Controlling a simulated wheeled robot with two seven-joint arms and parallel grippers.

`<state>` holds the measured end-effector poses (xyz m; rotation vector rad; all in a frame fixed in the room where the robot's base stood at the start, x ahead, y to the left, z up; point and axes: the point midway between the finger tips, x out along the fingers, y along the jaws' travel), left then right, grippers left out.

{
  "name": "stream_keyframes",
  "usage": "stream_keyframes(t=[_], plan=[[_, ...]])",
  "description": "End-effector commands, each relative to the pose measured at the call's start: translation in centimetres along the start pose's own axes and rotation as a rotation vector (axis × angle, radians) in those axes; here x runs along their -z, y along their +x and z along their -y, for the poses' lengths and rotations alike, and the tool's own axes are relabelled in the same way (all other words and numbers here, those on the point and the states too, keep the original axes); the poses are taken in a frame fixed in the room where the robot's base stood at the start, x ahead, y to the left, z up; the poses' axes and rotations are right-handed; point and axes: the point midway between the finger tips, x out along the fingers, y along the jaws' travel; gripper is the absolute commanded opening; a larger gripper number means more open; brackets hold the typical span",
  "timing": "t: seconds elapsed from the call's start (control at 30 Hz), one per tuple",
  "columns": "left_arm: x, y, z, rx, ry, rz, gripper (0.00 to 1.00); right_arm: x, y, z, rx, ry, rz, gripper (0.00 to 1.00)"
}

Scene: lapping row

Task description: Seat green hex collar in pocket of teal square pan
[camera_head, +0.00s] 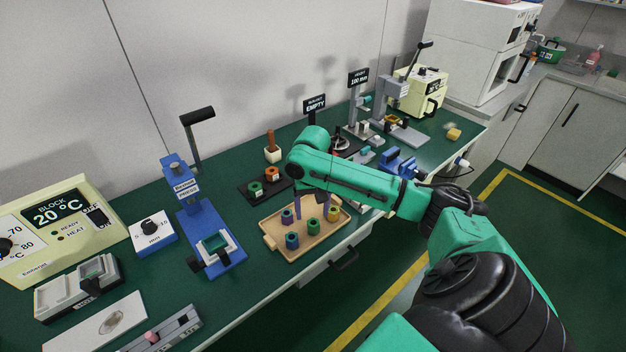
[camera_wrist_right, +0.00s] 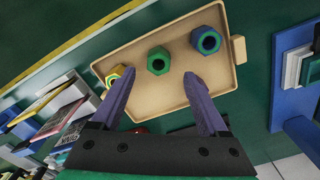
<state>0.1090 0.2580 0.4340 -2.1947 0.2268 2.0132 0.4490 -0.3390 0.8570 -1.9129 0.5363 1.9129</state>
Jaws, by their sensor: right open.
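The green hex collar (camera_head: 312,226) stands in a tan tray (camera_head: 271,241) between other collars. It also shows in the wrist view (camera_wrist_right: 158,61), upright with its bore facing up, beyond my fingertips. My right gripper (camera_head: 312,207) is over the tray, open and empty. In the wrist view its two purple fingers (camera_wrist_right: 162,88) are spread apart, short of the green collar in the picture. A square pan with a teal inside (camera_head: 215,243) appears to sit on the blue press base; it is small, so I cannot tell its pocket clearly. My left gripper is not in view.
A blue collar (camera_head: 292,240) and a yellow collar (camera_head: 334,213) stand near the green one in the tray. A black plate (camera_head: 250,196) with more collars is behind it. The blue press (camera_head: 182,190) stands left of the tray. A control box (camera_head: 151,231) is farther left.

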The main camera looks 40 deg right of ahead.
Motion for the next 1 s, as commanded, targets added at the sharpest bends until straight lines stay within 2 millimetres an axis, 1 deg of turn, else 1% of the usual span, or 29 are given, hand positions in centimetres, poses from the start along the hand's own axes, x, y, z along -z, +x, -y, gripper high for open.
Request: stream_keyframes(t=[0.07, 0.2, 0.3, 0.5, 0.53, 0.57, 0.6, 0.67, 0.7, 0.73, 1.0], plan=[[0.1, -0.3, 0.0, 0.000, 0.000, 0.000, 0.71, -0.1, 1.0, -0.1, -0.001, 0.000, 0.001, 0.78], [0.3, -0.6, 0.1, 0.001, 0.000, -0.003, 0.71, -0.4, 3.8, -0.3, -0.002, 0.000, 0.002, 0.78], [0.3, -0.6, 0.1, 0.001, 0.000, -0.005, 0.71, -0.4, 5.1, -0.3, -0.001, 0.000, 0.000, 0.78], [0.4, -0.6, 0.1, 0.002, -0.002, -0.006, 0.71, -0.3, 5.3, -0.3, -0.001, -0.002, -0.002, 0.78], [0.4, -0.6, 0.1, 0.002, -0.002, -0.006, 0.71, -0.3, 5.3, -0.3, -0.001, -0.002, -0.002, 0.70], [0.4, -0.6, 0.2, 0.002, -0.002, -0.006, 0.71, -0.3, 5.3, -0.3, -0.001, -0.002, -0.002, 0.58], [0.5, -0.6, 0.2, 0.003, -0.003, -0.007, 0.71, -0.3, 5.3, -0.3, -0.001, -0.002, -0.002, 0.43], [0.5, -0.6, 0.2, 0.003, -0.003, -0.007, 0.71, -0.3, 5.3, -0.3, -0.001, -0.002, -0.002, 0.20], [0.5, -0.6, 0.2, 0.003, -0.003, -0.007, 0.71, -0.3, 5.3, -0.3, -0.001, -0.002, -0.002, 0.05], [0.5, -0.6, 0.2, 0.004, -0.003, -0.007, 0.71, -0.3, 5.3, -0.3, -0.001, -0.002, -0.002, 0.00], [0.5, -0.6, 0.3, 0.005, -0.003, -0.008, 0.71, -0.3, 5.1, -0.3, 0.000, -0.002, -0.003, 0.00]])
